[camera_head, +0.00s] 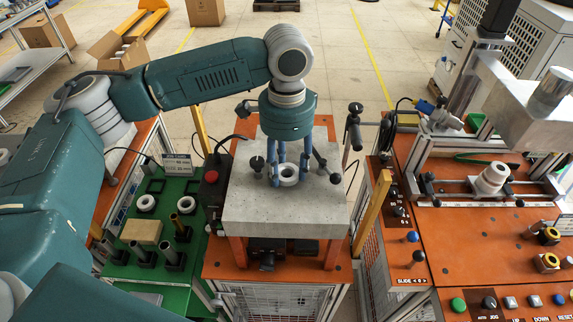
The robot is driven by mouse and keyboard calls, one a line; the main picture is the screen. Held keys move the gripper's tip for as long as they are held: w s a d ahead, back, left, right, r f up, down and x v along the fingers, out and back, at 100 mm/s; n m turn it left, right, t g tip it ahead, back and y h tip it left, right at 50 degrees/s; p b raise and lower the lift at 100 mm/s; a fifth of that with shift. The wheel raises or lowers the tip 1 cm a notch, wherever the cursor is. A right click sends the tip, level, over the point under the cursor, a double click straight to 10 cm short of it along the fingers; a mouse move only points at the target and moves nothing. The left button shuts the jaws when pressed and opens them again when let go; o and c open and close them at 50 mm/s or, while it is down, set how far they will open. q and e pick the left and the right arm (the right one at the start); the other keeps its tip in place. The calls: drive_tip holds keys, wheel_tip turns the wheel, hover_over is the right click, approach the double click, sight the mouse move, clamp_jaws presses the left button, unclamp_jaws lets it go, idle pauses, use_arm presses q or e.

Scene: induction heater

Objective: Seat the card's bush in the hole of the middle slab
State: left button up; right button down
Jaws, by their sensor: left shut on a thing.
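The middle slab (240,208) is a thick grey block on an orange stand in the middle of the view. My left gripper (288,178) points down over the slab's top, its blue fingers on either side of a pale ring-shaped bush (288,181). It is shut on this bush. My right gripper is not in view.
The green table (128,272) holds pale rings (147,203), a bronze-coloured bush (177,220), dark holders and a tan block (141,232). An orange console (455,245) with a press is at right.

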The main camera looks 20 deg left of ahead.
use_arm(q)
drive_tip(key=o, duration=1.5)
drive_tip(key=shift+c, duration=0.2)
wheel_tip(320, 180, up, 12)
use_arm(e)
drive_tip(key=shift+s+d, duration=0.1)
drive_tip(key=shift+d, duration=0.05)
